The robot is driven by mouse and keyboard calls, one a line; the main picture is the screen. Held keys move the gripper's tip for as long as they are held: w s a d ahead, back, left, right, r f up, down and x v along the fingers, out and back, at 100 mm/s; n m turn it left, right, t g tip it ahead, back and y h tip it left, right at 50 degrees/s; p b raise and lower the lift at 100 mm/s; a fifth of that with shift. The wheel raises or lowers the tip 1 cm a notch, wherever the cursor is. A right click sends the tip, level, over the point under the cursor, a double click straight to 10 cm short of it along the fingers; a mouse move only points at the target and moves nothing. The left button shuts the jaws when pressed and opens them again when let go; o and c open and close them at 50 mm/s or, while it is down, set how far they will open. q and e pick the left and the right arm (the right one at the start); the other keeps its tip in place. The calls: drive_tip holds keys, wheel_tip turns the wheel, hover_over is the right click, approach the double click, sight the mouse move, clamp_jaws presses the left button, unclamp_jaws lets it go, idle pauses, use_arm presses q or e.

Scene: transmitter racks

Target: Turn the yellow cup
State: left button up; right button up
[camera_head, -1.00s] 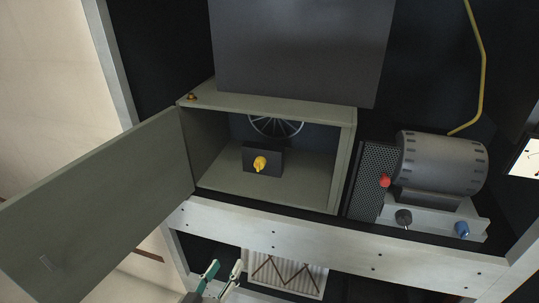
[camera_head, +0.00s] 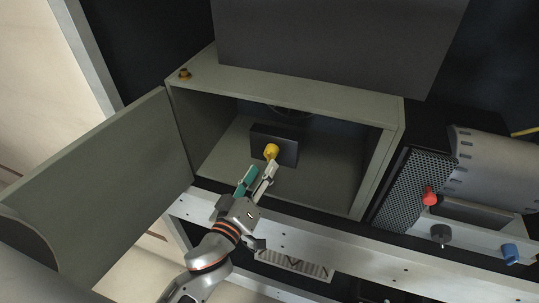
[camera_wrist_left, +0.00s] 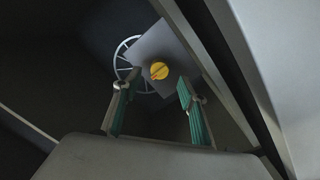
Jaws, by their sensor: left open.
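The yellow cup, a small yellow knob-like piece (camera_head: 271,151), sits on the front of a dark box (camera_head: 287,148) inside an open grey-green cabinet. My left gripper (camera_head: 259,174) is open at the cabinet's front opening, with its green-padded fingers pointing at the yellow piece and just short of it in the picture. In the left wrist view the yellow piece (camera_wrist_left: 159,71) shows between and beyond the two fingertips (camera_wrist_left: 156,82), with nothing held. The exact gap in depth is hard to tell. My right gripper is not in view.
The cabinet door (camera_head: 105,185) stands swung open at the left. The cabinet's right wall (camera_head: 379,165) and front sill border the opening. A spoked wheel (camera_wrist_left: 128,57) is behind the box.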

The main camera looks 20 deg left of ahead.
sight(268, 159)
use_arm(q)
drive_tip(key=w, duration=0.5)
drive_tip(key=shift+w+d, duration=0.25)
drive_tip(key=shift+w, duration=0.05)
drive_tip(key=c, duration=1.1)
